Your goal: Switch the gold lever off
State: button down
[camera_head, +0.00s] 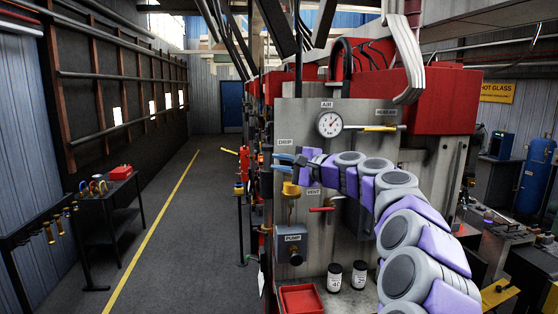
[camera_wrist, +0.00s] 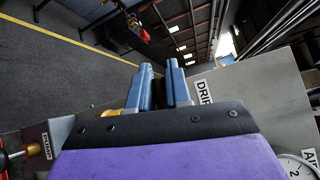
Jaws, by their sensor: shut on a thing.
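My gripper (camera_head: 277,163) points left in the head view, just beside the DRIP label on the grey machine panel. Its two blue fingers (camera_wrist: 162,84) are a small gap apart in the wrist view. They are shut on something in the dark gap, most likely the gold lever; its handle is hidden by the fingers. A gold fitting (camera_head: 291,188) shows just below the gripper in the head view, and a bit of it (camera_wrist: 109,113) shows left of the fingers in the wrist view. I cannot tell the lever's exact angle.
A red lever (camera_head: 321,209) sits under the VENT label, below my arm. A yellow-handled lever (camera_head: 379,128) is right of the round gauge (camera_head: 329,124). The pump box (camera_head: 291,245) and two dark jars (camera_head: 346,276) are lower.

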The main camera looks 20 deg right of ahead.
jog(key=shift+d+f+n+g+h+p, duration=0.3)
jog(key=shift+f+n+g+h, duration=0.1)
jog(key=shift+n+h, duration=0.15)
jog(key=c, duration=1.4)
grip_release()
jog(key=shift+d, duration=0.1)
jog(key=shift+o, duration=1.1)
jog(key=shift+s+d, duration=0.1)
jog(key=shift+d, duration=0.35)
